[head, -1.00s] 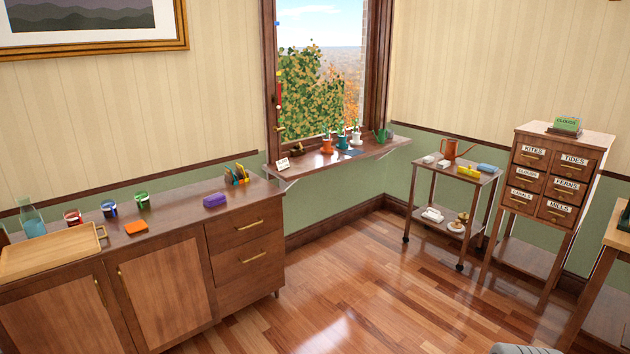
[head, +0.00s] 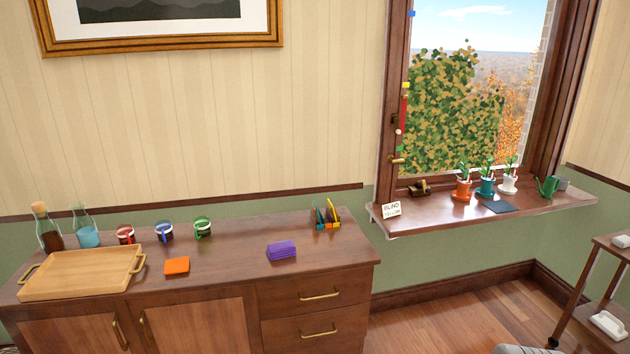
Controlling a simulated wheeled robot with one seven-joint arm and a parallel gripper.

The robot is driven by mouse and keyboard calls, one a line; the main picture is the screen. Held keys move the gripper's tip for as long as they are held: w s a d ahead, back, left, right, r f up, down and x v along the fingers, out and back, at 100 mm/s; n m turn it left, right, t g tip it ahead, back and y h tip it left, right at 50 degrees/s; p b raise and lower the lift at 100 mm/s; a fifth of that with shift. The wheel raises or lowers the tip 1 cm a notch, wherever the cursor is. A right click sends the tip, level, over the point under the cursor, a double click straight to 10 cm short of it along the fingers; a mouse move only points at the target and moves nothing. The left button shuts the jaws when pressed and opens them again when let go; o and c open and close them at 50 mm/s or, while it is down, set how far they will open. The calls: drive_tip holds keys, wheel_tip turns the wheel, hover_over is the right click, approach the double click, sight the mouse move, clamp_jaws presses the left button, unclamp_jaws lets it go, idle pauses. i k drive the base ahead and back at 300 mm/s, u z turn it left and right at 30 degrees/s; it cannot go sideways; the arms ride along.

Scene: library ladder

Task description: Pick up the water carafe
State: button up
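A glass carafe with blue liquid in its lower part (head: 88,237) stands upright on the wooden cabinet at the left, behind the tray. My gripper is not in view.
The cabinet top (head: 225,265) bears a wooden tray (head: 80,275), red (head: 125,235), blue (head: 164,231) and green (head: 202,228) banded mugs, an orange block (head: 177,265) and a purple block (head: 281,251). A windowsill (head: 430,217) holds potted plants. Some floor (head: 440,320) is clear.

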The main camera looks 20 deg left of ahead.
sight(85, 230)
drive_tip(key=u, duration=0.9)
drive_tip(key=i, duration=1.15)
drive_tip(key=u, duration=1.9)
drive_tip(key=i, duration=1.1)
drive_tip(key=u, duration=0.7)
drive_tip(key=i, duration=1.2)
drive_tip(key=u, duration=0.15)
